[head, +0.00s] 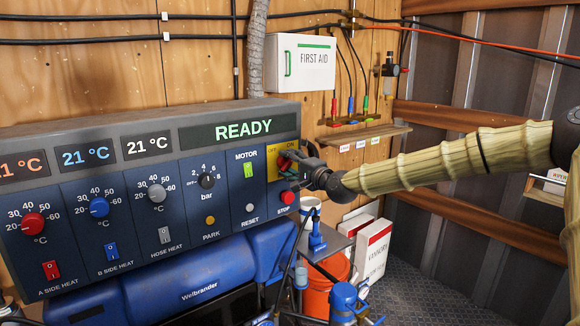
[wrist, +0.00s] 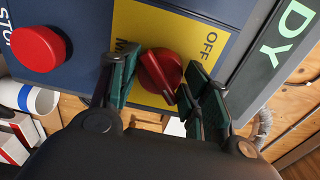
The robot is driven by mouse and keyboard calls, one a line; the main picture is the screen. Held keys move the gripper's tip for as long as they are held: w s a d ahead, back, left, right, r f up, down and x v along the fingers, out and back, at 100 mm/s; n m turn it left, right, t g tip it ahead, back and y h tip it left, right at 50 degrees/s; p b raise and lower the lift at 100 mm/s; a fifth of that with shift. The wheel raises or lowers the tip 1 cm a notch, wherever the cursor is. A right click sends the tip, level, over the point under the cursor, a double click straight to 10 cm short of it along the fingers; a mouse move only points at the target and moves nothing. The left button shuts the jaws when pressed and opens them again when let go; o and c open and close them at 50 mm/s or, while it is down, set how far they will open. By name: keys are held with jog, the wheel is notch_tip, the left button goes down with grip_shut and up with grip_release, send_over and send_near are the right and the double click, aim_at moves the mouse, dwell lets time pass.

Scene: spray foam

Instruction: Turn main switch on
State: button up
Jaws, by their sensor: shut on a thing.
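The main switch (wrist: 161,74) is a red rotary knob on a yellow plate (wrist: 195,28) marked OFF; in the wrist view its raised ridge lies at a slant. My gripper (wrist: 160,86) has its dark green finger pads on both sides of the knob and is shut on it. In the head view my gripper (head: 294,164) reaches from the right to the yellow plate at the panel's right end. It hides part of the knob and plate there, but an ON label shows above. The panel's display (head: 238,130) reads READY in green.
A red STOP button (head: 287,197) sits just below the switch, and a green MOTOR switch (head: 248,170) is to its left. A first aid box (head: 300,62) hangs above. White boxes (head: 374,250) and an orange bucket (head: 322,285) stand below my arm.

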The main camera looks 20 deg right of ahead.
jog(key=o, duration=1)
jog(key=shift+c, duration=0.2)
jog(key=v, duration=1.2)
